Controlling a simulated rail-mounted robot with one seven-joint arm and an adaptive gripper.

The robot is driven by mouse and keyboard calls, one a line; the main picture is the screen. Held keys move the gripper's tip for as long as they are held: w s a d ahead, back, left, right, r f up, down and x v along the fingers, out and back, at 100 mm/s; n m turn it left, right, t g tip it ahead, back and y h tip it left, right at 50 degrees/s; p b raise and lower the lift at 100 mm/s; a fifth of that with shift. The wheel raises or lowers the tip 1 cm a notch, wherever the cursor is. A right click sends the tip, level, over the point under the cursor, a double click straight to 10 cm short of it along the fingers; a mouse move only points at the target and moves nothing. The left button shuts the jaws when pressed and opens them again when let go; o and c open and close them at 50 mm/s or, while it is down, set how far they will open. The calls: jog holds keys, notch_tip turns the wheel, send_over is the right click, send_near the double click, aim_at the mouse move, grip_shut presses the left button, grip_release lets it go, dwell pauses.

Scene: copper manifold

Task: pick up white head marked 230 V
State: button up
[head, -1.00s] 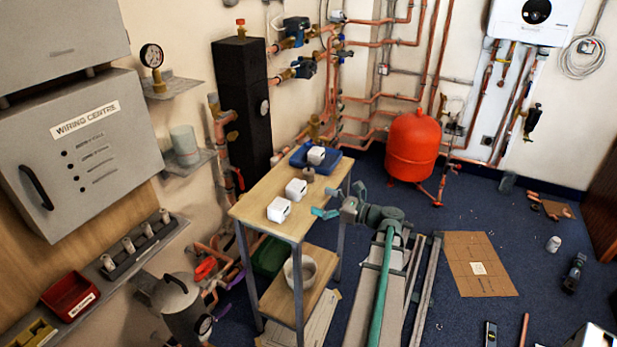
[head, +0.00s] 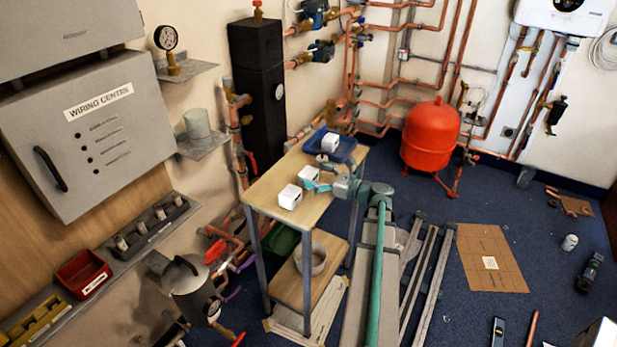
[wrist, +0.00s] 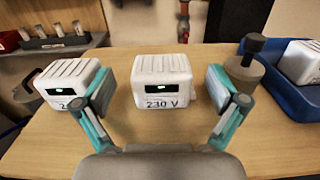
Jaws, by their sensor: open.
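A third white head (wrist: 303,62) sits in the blue tray (wrist: 272,88) on the right. A dark-topped fitting (wrist: 243,68) stands close to the right finger. The wooden table (head: 262,187) is clear at its near left. A red vessel (head: 431,135) stands on the floor behind.

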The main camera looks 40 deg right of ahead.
aim_at(309, 171)
jog(key=shift+x, duration=1.5)
jog(key=shift+d+r, duration=0.1)
jog(key=c, duration=1.5)
jog(key=shift+r, duration=0.2)
jog(key=shift+c, duration=0.2)
